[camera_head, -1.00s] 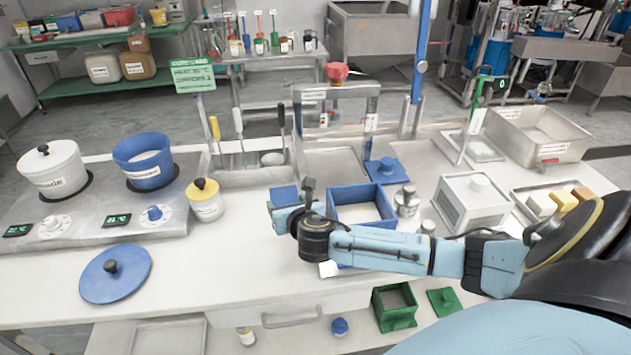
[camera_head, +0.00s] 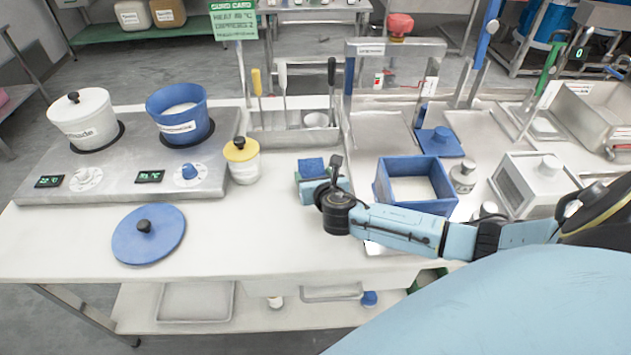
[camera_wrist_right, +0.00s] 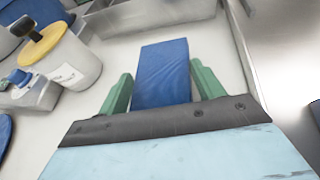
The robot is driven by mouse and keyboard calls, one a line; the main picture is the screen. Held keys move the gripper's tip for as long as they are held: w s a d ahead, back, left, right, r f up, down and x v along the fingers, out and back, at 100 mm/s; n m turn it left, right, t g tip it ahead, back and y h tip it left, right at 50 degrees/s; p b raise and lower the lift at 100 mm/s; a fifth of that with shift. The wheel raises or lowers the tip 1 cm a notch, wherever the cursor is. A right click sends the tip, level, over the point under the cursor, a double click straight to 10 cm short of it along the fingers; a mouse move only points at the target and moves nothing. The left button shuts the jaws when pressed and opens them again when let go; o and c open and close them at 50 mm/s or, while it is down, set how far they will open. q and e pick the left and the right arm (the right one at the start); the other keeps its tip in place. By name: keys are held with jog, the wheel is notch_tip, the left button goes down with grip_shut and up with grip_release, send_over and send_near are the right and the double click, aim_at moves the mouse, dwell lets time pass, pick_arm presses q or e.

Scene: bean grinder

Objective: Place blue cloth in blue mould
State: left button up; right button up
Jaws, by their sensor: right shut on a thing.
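The blue cloth (camera_head: 312,167) is a small folded block at the left of the blue mould, apart from it. My right gripper (camera_head: 310,183) is shut on the cloth. In the right wrist view the cloth (camera_wrist_right: 163,73) sits between the green fingers of the gripper (camera_wrist_right: 160,90). The blue mould (camera_head: 381,183) is an open square frame with a pale floor, standing on the worktop right of the gripper. My right forearm passes in front of its near side. The left gripper is not in view.
A yellow-lidded jar (camera_head: 241,167) stands left of the cloth. A blue lid (camera_head: 165,243) lies at the front left. A blue pot (camera_head: 178,112) stands on the hob. A blue press piece (camera_head: 434,144) is behind the mould.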

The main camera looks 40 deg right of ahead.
jog(key=shift+f, duration=0.8)
jog(key=o, duration=0.8)
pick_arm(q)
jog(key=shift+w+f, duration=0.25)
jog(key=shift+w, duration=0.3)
pick_arm(e)
jog(key=o, duration=0.5)
